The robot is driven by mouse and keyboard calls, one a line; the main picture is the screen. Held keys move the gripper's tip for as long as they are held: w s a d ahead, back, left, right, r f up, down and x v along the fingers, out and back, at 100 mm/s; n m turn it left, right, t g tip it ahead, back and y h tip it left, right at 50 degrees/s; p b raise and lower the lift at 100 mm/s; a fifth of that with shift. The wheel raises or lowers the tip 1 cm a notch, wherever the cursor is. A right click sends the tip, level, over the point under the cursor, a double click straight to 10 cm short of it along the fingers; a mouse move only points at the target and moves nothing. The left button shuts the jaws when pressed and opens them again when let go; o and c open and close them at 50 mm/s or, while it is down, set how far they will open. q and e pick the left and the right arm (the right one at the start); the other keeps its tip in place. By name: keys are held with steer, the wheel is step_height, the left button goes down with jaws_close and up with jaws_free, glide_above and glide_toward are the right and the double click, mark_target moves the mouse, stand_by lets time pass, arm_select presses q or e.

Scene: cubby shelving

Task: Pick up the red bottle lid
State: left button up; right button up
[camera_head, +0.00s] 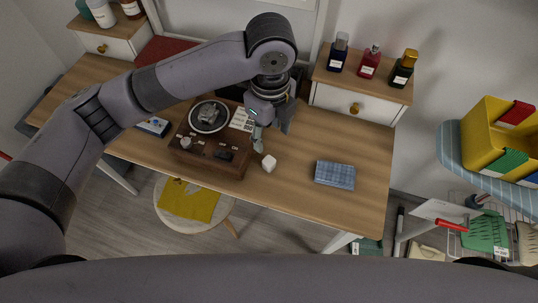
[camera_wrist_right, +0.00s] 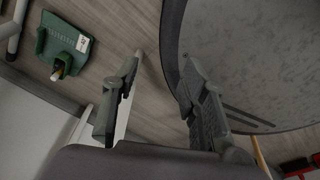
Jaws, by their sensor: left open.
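The red bottle (camera_head: 368,66) stands upright on the small drawer unit at the back right of the desk. My left gripper (camera_head: 271,135) is open over the desk, left of the bottle and nearer to me, beside the right edge of a brown record player (camera_head: 212,155). It appears empty and is well apart from the lid. My right gripper (camera_wrist_right: 161,65) shows in the right wrist view, open with nothing between its fingers. The bottle is not in that view.
A blue bottle (camera_head: 338,53) and a black bottle with gold cap (camera_head: 403,69) flank the red one closely. The desk's right part is mostly clear.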

mark_target(269, 160)
arm_select(q)
step_height(269, 160, down, 6)
step_height(269, 160, down, 3)
steer(key=shift+w+f, duration=0.1)
steer(key=shift+f, duration=0.1)
steer(key=f, duration=0.4)
steer(key=shift+w+a+f+p, duration=0.15)
steer(key=shift+w+p, duration=0.05)
steer(key=shift+p, duration=0.2)
steer(key=shift+f, duration=0.35)
arm_select(e)
steer(key=shift+s+r, duration=0.2)
steer(key=shift+s, duration=0.45)
steer(key=shift+s+r, duration=0.2)
steer(key=shift+s, duration=0.4)
arm_select(q)
steer(key=c, duration=1)
arm_select(e)
steer(key=shift+w+d, duration=0.1)
steer(key=shift+w, duration=0.35)
